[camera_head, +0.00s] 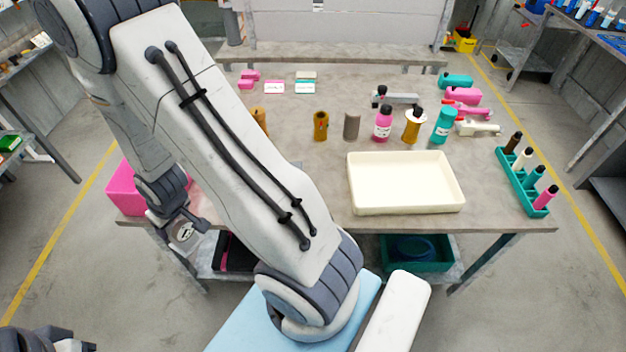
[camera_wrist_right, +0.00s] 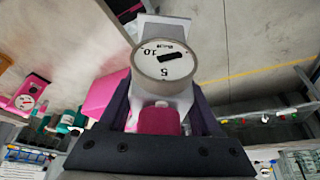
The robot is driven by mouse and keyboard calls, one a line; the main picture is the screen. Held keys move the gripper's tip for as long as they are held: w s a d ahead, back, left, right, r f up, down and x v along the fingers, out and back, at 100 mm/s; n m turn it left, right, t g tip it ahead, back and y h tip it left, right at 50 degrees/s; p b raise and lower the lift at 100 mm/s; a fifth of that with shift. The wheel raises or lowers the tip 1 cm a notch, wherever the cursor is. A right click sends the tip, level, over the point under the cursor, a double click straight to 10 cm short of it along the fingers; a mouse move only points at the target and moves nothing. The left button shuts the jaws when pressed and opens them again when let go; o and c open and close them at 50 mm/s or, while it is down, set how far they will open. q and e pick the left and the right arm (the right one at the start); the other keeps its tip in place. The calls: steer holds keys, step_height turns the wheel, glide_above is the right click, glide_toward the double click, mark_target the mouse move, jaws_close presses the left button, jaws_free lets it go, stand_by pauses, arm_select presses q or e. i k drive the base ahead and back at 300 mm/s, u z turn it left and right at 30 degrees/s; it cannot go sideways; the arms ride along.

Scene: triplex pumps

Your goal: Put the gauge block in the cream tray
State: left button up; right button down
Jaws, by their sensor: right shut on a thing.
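The gauge block, with a round white dial, a pale body and a pink part, is in my right gripper and shows large in the right wrist view (camera_wrist_right: 165,64). In the head view the dial (camera_head: 183,232) is small, out past the table's front left edge. My right gripper (camera_head: 190,217) is shut on it; its dark fingers also flank it in the right wrist view (camera_wrist_right: 160,112). The cream tray (camera_head: 405,207) lies empty on the table, right of centre near the front edge. Dark parts at the bottom left seem to be my left gripper (camera_head: 62,343), its fingers unclear.
A pink box (camera_head: 124,190) stands at the table's left end. Bottles and cylinders stand behind the tray, among them a pink bottle (camera_head: 383,124). A teal rack (camera_head: 524,183) stands to its right. My right arm hides the table's left middle.

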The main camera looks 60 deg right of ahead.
mark_target(400, 185)
steer(key=u, duration=1.25)
steer(key=k, duration=1.25)
steer(key=z, duration=1.6)
